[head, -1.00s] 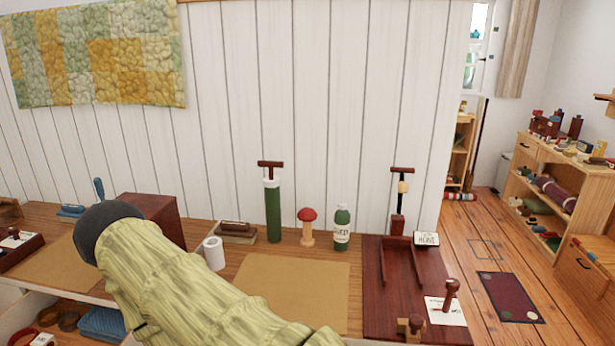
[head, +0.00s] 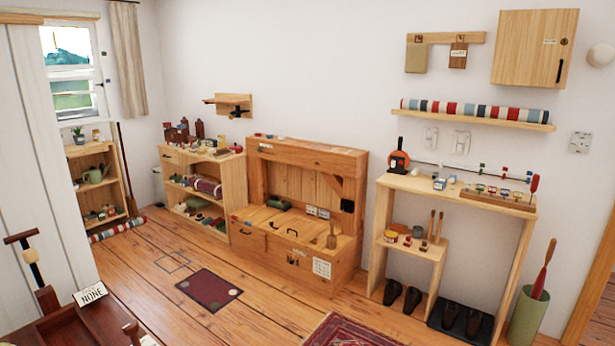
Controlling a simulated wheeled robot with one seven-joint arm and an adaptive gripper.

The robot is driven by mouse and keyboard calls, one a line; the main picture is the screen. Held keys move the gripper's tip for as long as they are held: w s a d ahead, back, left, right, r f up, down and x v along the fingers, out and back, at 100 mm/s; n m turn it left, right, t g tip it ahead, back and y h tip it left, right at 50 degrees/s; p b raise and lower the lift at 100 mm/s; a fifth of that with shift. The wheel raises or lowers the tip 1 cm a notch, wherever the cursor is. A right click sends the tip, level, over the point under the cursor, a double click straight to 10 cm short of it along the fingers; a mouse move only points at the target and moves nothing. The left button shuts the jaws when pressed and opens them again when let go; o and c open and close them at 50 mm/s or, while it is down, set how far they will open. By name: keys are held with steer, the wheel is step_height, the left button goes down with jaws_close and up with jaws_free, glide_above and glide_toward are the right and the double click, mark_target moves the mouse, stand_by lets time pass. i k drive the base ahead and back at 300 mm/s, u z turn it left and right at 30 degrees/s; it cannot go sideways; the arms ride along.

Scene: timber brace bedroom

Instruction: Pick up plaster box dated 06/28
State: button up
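I cannot make out a plaster box with a readable date. Small boxes that might be candidates show in the head view: a blue-white box (head: 439,184) on top of the right console shelf, and pale small boxes (head: 317,212) inside the wooden bench. Their print is too small to read. My gripper is not in view.
The wooden bench (head: 262,260) stands against the far wall, with a low bookcase (head: 172,203) to its left and the console shelf (head: 509,206) to its right. A wall cabinet (head: 535,47) hangs above right. The plank floor (head: 150,265) is mostly clear, with a dark mat (head: 209,288).

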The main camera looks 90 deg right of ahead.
mark_target(440, 183)
steer(key=z, duration=3.3)
steer(key=i, duration=2.4)
